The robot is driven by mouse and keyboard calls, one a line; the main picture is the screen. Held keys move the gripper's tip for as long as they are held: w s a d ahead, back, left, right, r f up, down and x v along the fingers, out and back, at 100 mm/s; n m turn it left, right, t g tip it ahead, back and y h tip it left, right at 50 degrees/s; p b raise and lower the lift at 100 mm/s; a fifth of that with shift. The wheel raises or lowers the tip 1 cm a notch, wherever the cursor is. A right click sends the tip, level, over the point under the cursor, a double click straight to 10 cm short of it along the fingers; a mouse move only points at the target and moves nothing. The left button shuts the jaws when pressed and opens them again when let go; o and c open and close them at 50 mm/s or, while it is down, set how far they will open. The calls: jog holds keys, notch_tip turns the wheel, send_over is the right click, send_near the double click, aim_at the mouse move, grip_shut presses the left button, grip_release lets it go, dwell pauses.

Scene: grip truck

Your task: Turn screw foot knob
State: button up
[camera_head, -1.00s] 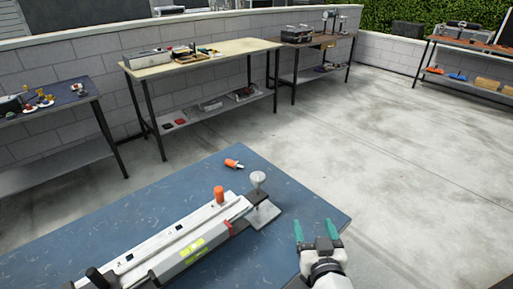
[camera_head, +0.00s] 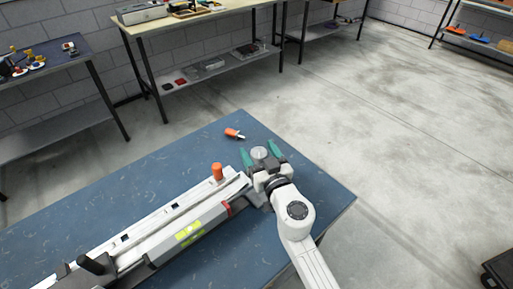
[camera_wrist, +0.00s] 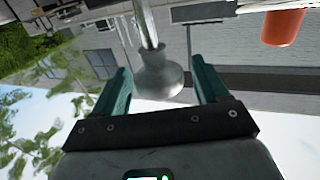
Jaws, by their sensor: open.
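The screw foot knob (camera_head: 259,153) is a round grey metal knob at the right end of the long grey and white device (camera_head: 150,235) on the blue table. In the wrist view the knob (camera_wrist: 160,76) hangs from a metal stem, as the picture is upside down. My gripper (camera_head: 260,155) is open, with its two green fingers on either side of the knob. In the wrist view my gripper (camera_wrist: 161,88) shows a gap between the knob and each finger. The foot plate below the knob is mostly hidden by my gripper and arm.
An orange knob (camera_head: 217,172) stands on the device left of my gripper and also shows in the wrist view (camera_wrist: 283,26). A loose orange-handled item (camera_head: 234,133) lies near the table's (camera_head: 150,180) far edge. The floor to the right is clear.

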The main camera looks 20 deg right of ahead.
jog(key=shift+w, duration=0.95)
jog(key=shift+r, duration=0.15)
jog(key=c, duration=1)
